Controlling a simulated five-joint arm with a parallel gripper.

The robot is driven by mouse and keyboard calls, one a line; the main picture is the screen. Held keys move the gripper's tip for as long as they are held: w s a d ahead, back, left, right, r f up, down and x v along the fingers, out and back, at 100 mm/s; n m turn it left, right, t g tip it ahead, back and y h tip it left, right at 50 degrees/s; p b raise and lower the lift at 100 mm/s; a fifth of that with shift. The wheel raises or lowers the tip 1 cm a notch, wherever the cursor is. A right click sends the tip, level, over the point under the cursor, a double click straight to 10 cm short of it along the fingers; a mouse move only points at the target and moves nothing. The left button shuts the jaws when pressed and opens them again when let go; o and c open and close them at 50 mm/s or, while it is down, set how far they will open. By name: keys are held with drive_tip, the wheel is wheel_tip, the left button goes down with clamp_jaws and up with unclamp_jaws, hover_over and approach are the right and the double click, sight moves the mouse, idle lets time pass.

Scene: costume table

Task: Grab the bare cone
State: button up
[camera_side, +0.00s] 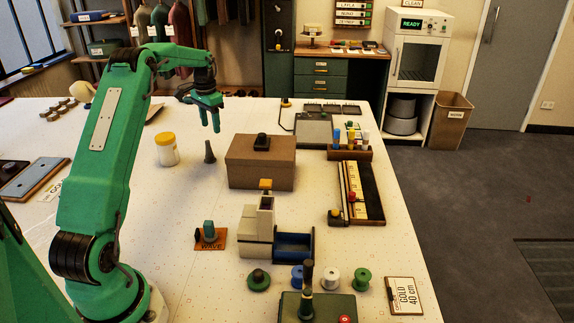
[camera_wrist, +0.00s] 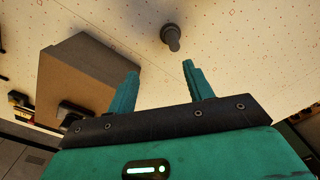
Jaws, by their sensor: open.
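The bare cone (camera_side: 209,152) is small, dark grey and stands upright on the table between a white jar and a brown box. In the wrist view the cone (camera_wrist: 171,38) shows at the top middle, beyond the fingertips. My gripper (camera_side: 210,128) is above the table, over and slightly behind the cone, with its fingers pointing down. In the wrist view my gripper (camera_wrist: 160,70) has its two teal fingers spread apart with nothing between them. The cone is apart from both fingers.
The brown box (camera_side: 260,165) stands close to the right of the cone; it also shows in the wrist view (camera_wrist: 85,70). The white jar (camera_side: 167,149) with a yellow lid stands to the left. The tabletop in front of the cone is clear down to a small orange plate (camera_side: 211,239).

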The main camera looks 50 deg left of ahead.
sight(207, 141)
drive_tip(key=a+f, duration=0.2)
drive_tip(key=shift+s+a+f, duration=0.25)
drive_tip(key=shift+s+a, duration=0.05)
drive_tip(key=shift+s, duration=0.1)
drive_tip(key=shift+f, duration=3.9)
drive_tip(key=c, duration=1.1)
